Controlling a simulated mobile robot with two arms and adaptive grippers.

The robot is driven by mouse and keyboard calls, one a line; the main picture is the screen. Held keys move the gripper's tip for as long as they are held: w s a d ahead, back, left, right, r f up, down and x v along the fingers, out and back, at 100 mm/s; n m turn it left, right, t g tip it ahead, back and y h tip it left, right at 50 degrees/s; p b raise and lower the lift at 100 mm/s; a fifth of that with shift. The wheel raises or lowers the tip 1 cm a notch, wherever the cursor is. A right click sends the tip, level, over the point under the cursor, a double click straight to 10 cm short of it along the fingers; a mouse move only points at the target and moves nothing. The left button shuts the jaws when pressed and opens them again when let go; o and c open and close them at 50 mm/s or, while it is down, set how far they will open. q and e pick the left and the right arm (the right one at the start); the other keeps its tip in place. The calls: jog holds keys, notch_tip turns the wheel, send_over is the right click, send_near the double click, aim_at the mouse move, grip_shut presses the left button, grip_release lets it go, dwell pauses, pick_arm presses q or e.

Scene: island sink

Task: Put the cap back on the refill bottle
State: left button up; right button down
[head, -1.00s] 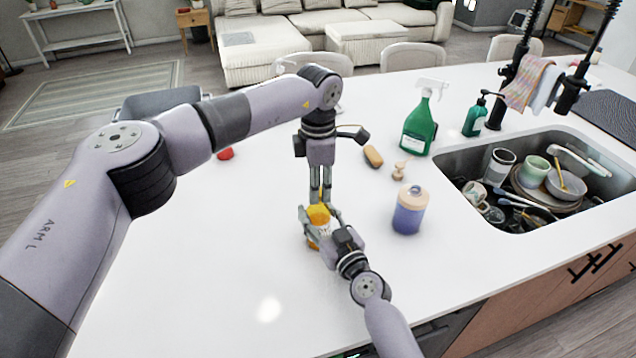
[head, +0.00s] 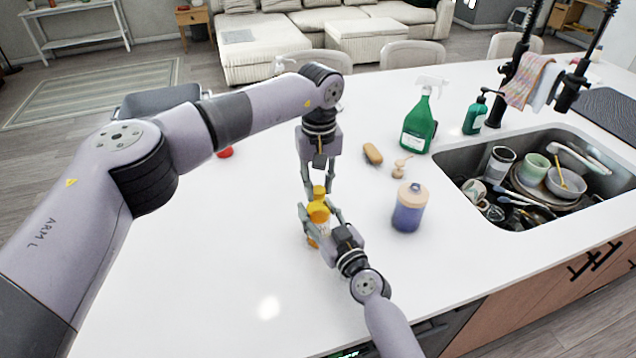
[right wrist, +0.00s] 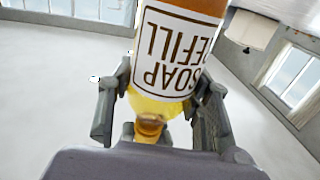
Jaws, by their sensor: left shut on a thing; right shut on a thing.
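The refill bottle (head: 318,212) is orange with a white label and stands upright on the white counter. In the right wrist view the bottle (right wrist: 170,50) appears upside down, its label reading "SOAP REFILL". My right gripper (head: 321,221) is shut around the bottle; its fingers also flank it in the right wrist view (right wrist: 160,100). My left gripper (head: 319,190) points down directly above the bottle, shut on the small orange cap (head: 319,191). The cap is in line with the bottle's top. I cannot tell whether it is fully seated.
A blue jar with a beige lid (head: 409,208) stands right of the bottle. Behind it are a brush (head: 373,154), a small beige item (head: 401,167), and a green spray bottle (head: 419,125). The sink (head: 470,212) holds dishes. The front-left counter is clear.

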pick_arm(q)
jog(key=m, duration=0.8)
jog(key=shift+m, duration=0.4)
jog(key=o, duration=0.7)
jog(key=shift+r, duration=2.3)
jog(key=shift+c, duration=0.6)
